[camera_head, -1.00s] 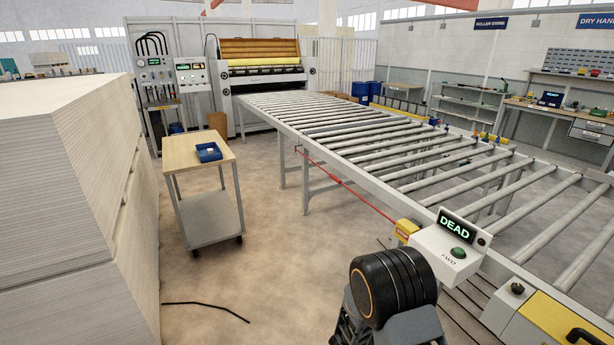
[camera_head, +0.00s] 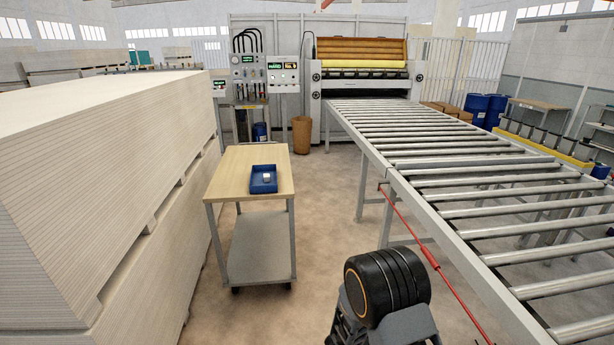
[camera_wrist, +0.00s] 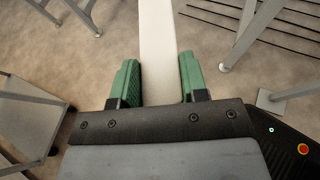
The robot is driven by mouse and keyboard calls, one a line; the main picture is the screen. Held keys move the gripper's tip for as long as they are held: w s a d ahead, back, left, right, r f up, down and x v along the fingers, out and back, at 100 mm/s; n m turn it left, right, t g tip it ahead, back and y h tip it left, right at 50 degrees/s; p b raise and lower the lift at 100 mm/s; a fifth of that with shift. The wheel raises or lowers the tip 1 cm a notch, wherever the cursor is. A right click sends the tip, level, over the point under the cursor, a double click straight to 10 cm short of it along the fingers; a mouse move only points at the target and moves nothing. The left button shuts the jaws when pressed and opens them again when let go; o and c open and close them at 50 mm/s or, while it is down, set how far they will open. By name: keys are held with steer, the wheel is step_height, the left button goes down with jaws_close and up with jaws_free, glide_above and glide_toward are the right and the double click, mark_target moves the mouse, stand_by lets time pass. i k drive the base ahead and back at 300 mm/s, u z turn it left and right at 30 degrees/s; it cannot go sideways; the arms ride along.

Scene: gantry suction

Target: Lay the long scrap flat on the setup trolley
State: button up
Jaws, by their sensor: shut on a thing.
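The long scrap (camera_wrist: 159,30) is a pale, narrow strip. In the wrist view it runs from between my fingers out past the top edge. My gripper (camera_wrist: 156,82), with green finger pads, is shut on it. The setup trolley (camera_head: 228,172) stands ahead, left of centre in the head view, with a light wooden top and a grey lower shelf. Grey trolley-like framing (camera_wrist: 30,105) shows at the left of the wrist view. The gripper and the scrap are not visible in the head view; only part of my arm shows there.
A blue tray (camera_head: 263,188) with a small pale item in it sits on the right part of the trolley top. Tall board stacks (camera_head: 100,190) rise close on the left. A roller conveyor (camera_head: 450,180) runs along the right, with a red cord (camera_head: 425,250) beside it. Floor between is clear.

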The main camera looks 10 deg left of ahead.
mark_target(248, 171)
steer(key=u, duration=0.8)
steer(key=i, duration=1.75)
steer(key=u, duration=0.9)
